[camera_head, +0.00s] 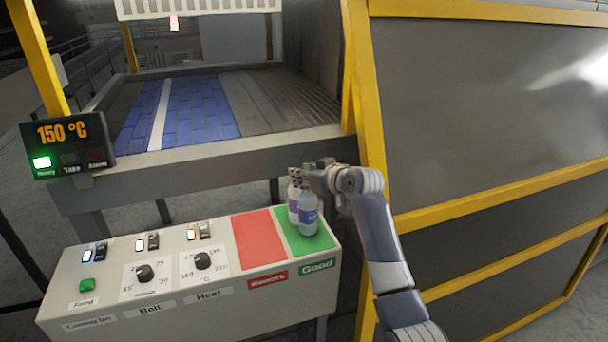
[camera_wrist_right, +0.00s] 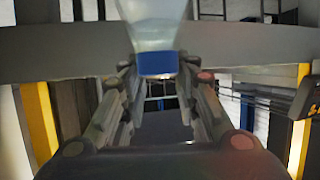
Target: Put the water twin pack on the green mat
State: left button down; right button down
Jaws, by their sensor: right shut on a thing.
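The water twin pack (camera_head: 308,215) is two small bottles side by side, with purplish and blue labels. In the head view it stands upright over the green mat (camera_head: 297,242); I cannot tell whether its base touches the mat. My right gripper (camera_head: 298,180) is at the top of the pack, shut on it. In the right wrist view a clear bottle with a blue cap (camera_wrist_right: 157,64) shows between the fingers (camera_wrist_right: 158,92); the other bottle is not clear there. My left gripper is not in view.
A red mat (camera_head: 258,238) marked Rework lies left of the green one on the control panel (camera_head: 130,311), which has knobs and switches. A conveyor (camera_head: 185,110) with a metal edge runs behind. A yellow-framed guard (camera_head: 480,120) stands close on the right.

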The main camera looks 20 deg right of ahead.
jog(key=c, duration=1.2)
grip_release()
jog(key=shift+o, duration=0.2)
jog(key=shift+s, duration=0.1)
jog(key=shift+f, duration=0.25)
jog(key=v, duration=1.2)
jog(key=shift+r, duration=0.1)
